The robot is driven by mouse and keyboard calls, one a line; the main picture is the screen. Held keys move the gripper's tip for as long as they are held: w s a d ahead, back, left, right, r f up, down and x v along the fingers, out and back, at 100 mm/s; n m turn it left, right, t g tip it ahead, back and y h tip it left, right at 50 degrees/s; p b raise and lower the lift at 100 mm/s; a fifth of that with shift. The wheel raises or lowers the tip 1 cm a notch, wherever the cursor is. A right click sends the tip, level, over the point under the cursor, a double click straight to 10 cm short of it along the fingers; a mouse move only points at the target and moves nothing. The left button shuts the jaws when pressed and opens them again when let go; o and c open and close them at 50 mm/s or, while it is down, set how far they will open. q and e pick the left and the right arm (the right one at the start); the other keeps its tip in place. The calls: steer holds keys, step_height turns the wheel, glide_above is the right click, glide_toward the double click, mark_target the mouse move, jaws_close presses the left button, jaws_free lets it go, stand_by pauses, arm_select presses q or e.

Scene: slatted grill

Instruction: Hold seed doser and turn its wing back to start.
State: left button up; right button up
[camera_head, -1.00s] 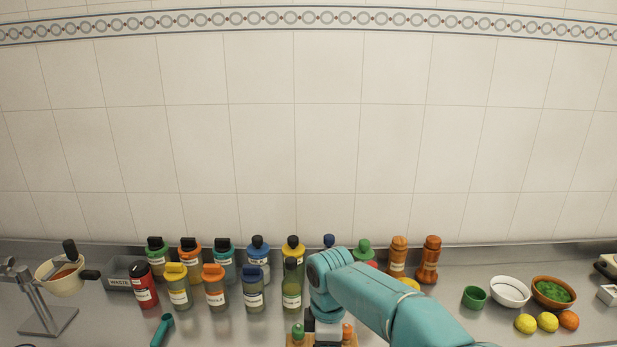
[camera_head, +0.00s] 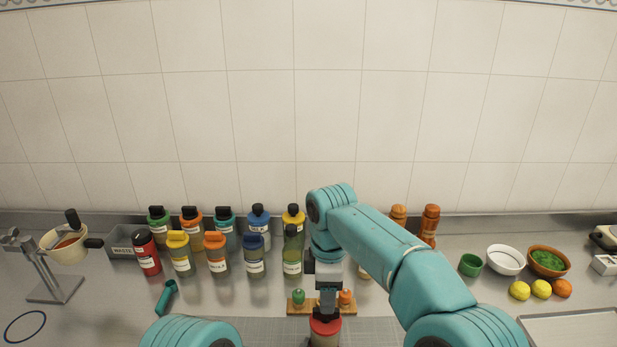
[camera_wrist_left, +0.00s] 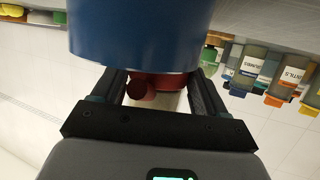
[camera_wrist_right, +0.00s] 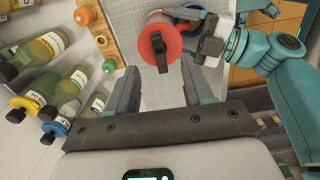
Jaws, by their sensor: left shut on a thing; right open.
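The seed doser shows a red round cap (camera_head: 325,327) at the bottom middle of the head view. In the right wrist view its red cap (camera_wrist_right: 172,45) carries a dark wing (camera_wrist_right: 159,52). My right gripper (camera_wrist_right: 160,75) is open, its fingers short of the wing; in the head view the right gripper (camera_head: 327,304) points down over the cap. My left gripper (camera_wrist_right: 205,42) is shut on the doser from the side. In the left wrist view a red part (camera_wrist_left: 155,88) shows between its fingers, and a large blue round form (camera_wrist_left: 135,38) covers much of the view.
A wooden rack (camera_head: 298,309) with small green and orange-topped pieces stands close behind the doser. Rows of capped bottles (camera_head: 217,255) stand behind, left. A teal tool (camera_head: 166,297) lies left. Bowls (camera_head: 506,260) and fruit are right, near a tray (camera_head: 572,328).

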arm_select(q)
steer(key=o, duration=1.2)
